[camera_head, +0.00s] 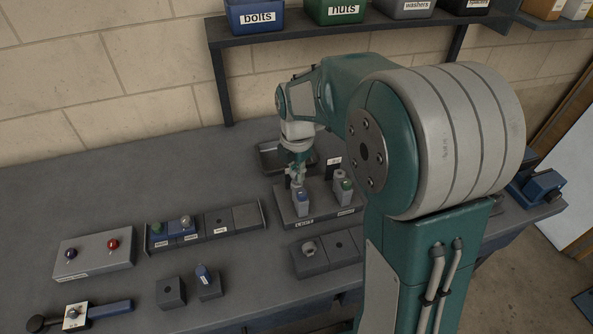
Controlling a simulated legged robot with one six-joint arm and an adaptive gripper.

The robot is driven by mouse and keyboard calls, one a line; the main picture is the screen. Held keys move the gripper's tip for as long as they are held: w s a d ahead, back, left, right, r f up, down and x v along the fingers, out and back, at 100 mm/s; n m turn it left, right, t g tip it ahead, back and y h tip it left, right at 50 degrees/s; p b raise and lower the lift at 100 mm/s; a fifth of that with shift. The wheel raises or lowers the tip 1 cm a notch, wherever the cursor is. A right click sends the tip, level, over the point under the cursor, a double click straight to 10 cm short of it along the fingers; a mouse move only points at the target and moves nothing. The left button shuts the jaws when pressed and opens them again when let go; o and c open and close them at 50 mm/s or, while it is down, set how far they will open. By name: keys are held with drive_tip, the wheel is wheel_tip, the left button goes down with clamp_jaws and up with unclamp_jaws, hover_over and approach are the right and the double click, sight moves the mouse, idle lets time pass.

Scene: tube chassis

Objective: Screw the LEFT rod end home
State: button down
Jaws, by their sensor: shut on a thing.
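My gripper (298,180) points down at the left post (301,202) of a dark two-post block (284,211). It is shut at the top of that post. The left rod end is between its fingers and mostly hidden, so I cannot tell how far it is threaded. The left post is pale with blue on it and stands upright.
A labelled rack (250,214) holds small parts on the left. A box with black and red knobs (92,254), a handled tool (100,310) and small blocks (171,292) lie nearer. A dark tray (270,160) sits behind the gripper. Bins (335,10) stand on the shelf above. The bench's left back is clear.

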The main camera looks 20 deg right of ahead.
drive_tip(key=shift+s+f, duration=0.1)
drive_tip(key=shift+f, duration=0.1)
drive_tip(key=n, duration=0.5)
drive_tip(key=c, duration=0.6)
unclamp_jaws()
drive_tip(key=shift+r, duration=0.1)
